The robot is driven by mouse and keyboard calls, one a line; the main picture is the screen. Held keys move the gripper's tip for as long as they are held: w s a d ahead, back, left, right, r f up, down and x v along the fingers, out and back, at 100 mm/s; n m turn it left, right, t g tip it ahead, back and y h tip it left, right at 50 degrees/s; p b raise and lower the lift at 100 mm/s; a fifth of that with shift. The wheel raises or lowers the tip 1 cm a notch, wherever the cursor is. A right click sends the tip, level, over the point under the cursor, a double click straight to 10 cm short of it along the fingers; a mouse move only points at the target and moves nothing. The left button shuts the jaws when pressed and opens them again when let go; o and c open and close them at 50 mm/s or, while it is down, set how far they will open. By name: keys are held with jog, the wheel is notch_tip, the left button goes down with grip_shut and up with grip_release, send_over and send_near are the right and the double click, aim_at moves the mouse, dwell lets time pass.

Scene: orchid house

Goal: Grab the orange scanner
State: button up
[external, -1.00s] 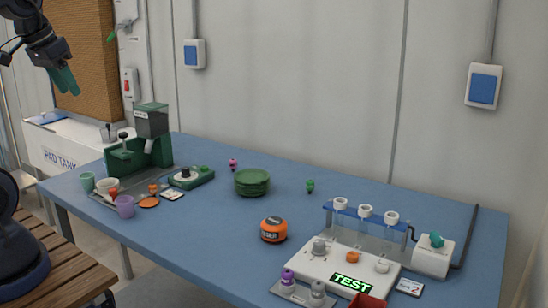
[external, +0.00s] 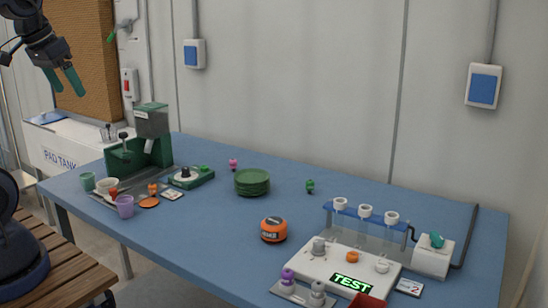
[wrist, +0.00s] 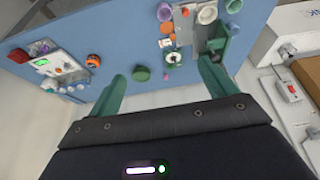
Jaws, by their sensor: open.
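The orange scanner (external: 273,229) is a small rounded orange and black device standing on the blue table, between the green plates and the white test station. In the wrist view it shows as a small orange and dark shape (wrist: 93,61) left of my fingers. My gripper (external: 64,82) is at the upper left, high above the table's far left end and well away from the scanner. Its two green fingers are spread apart with nothing between them; they also show in the wrist view (wrist: 160,80).
A green grinder machine (external: 143,150) with cups stands on the table's left end. A stack of green plates (external: 252,182) is behind the scanner. A white test station (external: 335,268) with a tube rack (external: 365,222) is to its right. Table around the scanner is mostly bare.

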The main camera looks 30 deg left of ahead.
jog(key=m+h, duration=0.4)
jog(key=m, duration=0.3)
send_over(270, 222)
jog(key=s+a, duration=0.2)
jog(key=s, duration=0.2)
notch_tip(270, 222, down, 28)
jog(key=shift+t, duration=0.4)
jog(key=shift+x, duration=2.5)
jog(key=shift+w+d+f, duration=0.1)
jog(key=shift+w+f, duration=0.3)
jog(key=shift+f, duration=0.3)
jog(key=shift+w+f, duration=0.45)
jog(key=shift+f, duration=0.2)
jog(key=shift+x, duration=1.1)
